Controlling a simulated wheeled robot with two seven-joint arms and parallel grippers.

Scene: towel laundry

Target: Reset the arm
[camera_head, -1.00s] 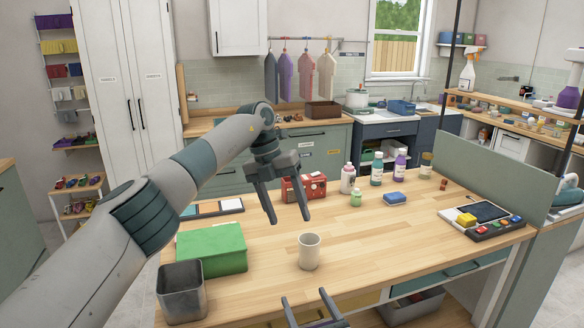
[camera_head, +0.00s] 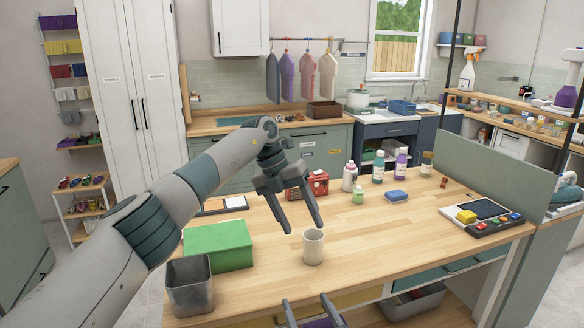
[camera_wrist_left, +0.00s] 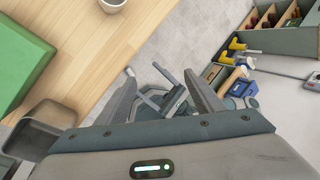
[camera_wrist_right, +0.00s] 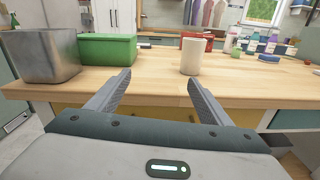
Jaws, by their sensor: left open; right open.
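My left gripper (camera_head: 301,229) is open and empty above the wooden table (camera_head: 385,240), in front of the red box and close to the white cup (camera_head: 313,247) in the head view. In the left wrist view its fingers (camera_wrist_left: 168,92) are spread with nothing held between them. My right gripper (camera_head: 310,299) is open at the bottom of the head view, by the table's near edge. In the right wrist view its open fingers (camera_wrist_right: 158,78) point toward the table, and the cup (camera_wrist_right: 193,56) stands upright beyond them.
A green box (camera_head: 218,246) and a metal bin (camera_head: 190,286) stand at the table's left. A red box (camera_head: 316,183), bottles (camera_head: 378,167) and a blue sponge (camera_head: 396,196) are at the back. A control panel (camera_head: 482,219) lies right. The table's middle right is clear.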

